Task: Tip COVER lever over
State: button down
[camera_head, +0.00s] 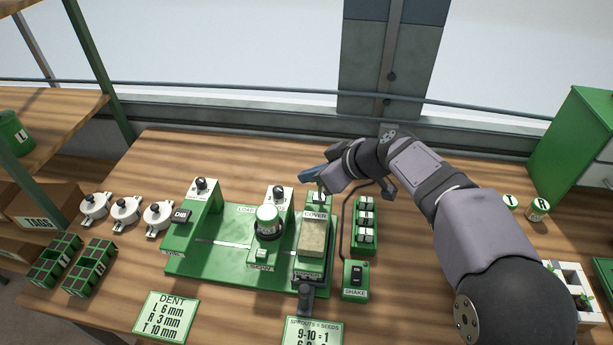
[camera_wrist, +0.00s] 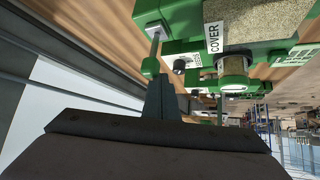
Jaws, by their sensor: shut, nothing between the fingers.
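The COVER station (camera_head: 327,204) is a green block with a tan-filled hopper (camera_head: 312,238), at the right end of the green machine. Its COVER label (camera_wrist: 214,37) also shows in the wrist view. A short metal lever with a green knob (camera_wrist: 150,68) sticks out of the block there. My gripper (camera_wrist: 161,80) is shut and empty, its fingertips right at the knob; I cannot tell whether they touch it. In the head view my gripper (camera_head: 313,180) is at the back end of the COVER block, and the wrist partly hides the lever.
A SHAKE switch box (camera_head: 355,280) and a green rack of white blocks (camera_head: 365,225) stand just right of COVER. A dark grey handle (camera_head: 306,296) juts from the front.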

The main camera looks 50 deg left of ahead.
jog(key=shift+w+d+f+h, duration=0.15)
jog(key=shift+d+f, duration=0.1)
jog(key=shift+f, duration=0.25)
jog(key=shift+s+d+f+h, duration=0.1)
jog(key=shift+d+f+h, duration=0.1)
jog(key=shift+f, duration=0.25)
jog(key=shift+w+d+b, duration=0.45)
jog(key=shift+w+b, duration=0.05)
jog(key=shift+b, duration=0.05)
jog(key=shift+s+a+r+p, duration=0.1)
jog(key=shift+a+r+p, duration=0.2)
jog(key=shift+r, duration=0.3)
jog(key=shift+s+a+r+p, duration=0.1)
jog(key=shift+a+r+p, duration=0.1)
jog(key=shift+r+p, duration=0.3)
jog(key=shift+s+a+r+p, duration=0.15)
jog(key=shift+r+p, duration=0.3)
jog(key=shift+r, duration=0.7)
jog(key=shift+a+r+p, duration=0.1)
jog(key=shift+r+p, duration=0.3)
jog(key=shift+r, duration=0.7)
